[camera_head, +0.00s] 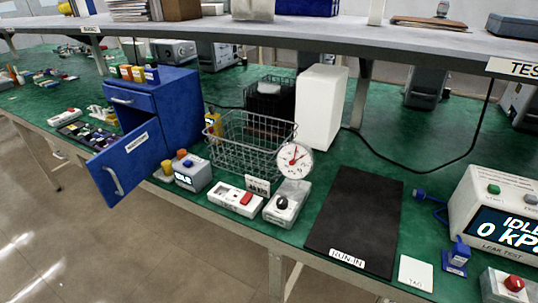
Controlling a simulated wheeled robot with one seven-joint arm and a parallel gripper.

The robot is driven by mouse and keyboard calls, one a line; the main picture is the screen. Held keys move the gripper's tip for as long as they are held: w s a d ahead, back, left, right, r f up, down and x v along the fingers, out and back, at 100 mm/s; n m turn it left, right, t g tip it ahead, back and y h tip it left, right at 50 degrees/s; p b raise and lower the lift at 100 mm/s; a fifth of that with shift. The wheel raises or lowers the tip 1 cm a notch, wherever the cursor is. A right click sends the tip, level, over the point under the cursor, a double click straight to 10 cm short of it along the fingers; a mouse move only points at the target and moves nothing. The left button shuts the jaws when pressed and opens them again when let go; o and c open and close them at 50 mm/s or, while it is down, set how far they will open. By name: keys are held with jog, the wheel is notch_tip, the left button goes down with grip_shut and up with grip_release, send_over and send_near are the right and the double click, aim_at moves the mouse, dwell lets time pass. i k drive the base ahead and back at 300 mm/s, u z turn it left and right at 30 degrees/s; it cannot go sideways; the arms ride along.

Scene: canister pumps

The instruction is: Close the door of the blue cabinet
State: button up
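The blue cabinet (180,105) stands on the green bench at the left of the head view. Its lower door (125,163) hangs open, swung out past the bench's front edge, with a pale vertical handle (113,181) and a white label on its face. Above the door is a closed blue drawer (131,98) with its own handle. Part of the cabinet's inside is hidden behind the door. My gripper is not in view.
A wire basket (240,150), a round dial (294,160) and a black mat (356,215) lie further right. Small bottles stand on the cabinet. The floor before the bench is clear.

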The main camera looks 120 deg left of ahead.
aim_at(118, 169)
jog(key=u, duration=0.35)
jog(key=i, duration=0.2)
jog(key=u, duration=4.35)
jog(key=i, duration=1.05)
jog(key=z, duration=0.75)
